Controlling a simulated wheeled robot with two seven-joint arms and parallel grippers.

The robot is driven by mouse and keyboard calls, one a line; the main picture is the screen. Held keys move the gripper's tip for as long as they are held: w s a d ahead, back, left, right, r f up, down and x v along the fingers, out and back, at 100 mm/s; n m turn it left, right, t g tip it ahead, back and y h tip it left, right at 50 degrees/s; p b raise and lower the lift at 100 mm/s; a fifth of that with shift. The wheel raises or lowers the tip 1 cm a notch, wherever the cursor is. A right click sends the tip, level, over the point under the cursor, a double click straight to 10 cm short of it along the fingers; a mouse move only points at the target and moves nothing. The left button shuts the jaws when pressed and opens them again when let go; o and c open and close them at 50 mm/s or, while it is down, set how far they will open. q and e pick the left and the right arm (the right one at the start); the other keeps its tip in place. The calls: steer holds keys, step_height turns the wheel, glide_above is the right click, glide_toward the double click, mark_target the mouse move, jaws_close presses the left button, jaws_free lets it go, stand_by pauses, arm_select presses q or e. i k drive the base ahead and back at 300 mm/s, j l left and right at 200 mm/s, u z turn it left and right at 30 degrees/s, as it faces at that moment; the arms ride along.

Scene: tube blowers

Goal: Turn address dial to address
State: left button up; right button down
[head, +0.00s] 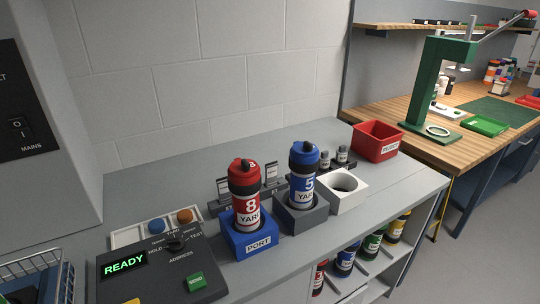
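The address dial (175,243) is a dark knob on the dark control panel (150,275) at the lower left. Small white labels ring it, with "TEST" on its right and "ADDRESS" printed below. Its exact pointing direction is too small to tell. The panel's display (125,265) reads "READY" in green. A green "SEND" button (195,281) sits below and right of the dial. A yellow button (132,301) shows at the bottom edge. Neither of my grippers is in view.
Behind the panel is a white tray (122,238) with blue and orange round pieces. Right of it, a red carrier (243,180) stands in the blue "PORT" holder (255,247) and a blue carrier (303,165) in a grey holder. A white empty holder (347,197) and red bin (377,140) follow.

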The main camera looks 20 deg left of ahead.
mark_target(177, 244)
steer(key=j+u, duration=0.2)
steer(key=u, duration=0.2)
steer(key=k+j+u, duration=0.1)
steer(key=u, duration=0.25)
steer(key=j+u, duration=0.4)
steer(key=j, duration=0.1)
steer(key=k+z, duration=0.05)
